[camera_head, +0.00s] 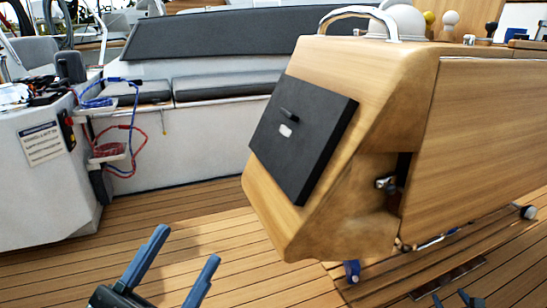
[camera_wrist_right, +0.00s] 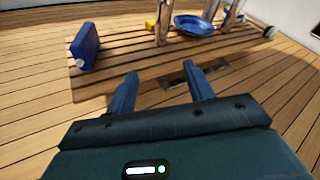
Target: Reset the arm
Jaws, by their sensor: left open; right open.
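My left gripper (camera_head: 186,245) is in the lower left of the head view, over the wooden deck. Its two blue fingers are apart with nothing between them. My right gripper (camera_head: 451,297) shows only as fingertips at the bottom right edge of the head view. In the right wrist view the right gripper (camera_wrist_right: 160,69) points over the deck, its fingers apart and empty. A dark metal strip in the deck (camera_wrist_right: 192,76) lies beyond and partly behind the right finger.
A wooden console (camera_head: 375,100) with a black panel (camera_head: 300,135) fills the middle right. A grey-cushioned bench (camera_head: 225,86) stands behind. A white unit with ropes (camera_head: 35,175) is at left. The right wrist view shows a blue container (camera_wrist_right: 86,45) and a blue bowl (camera_wrist_right: 195,25).

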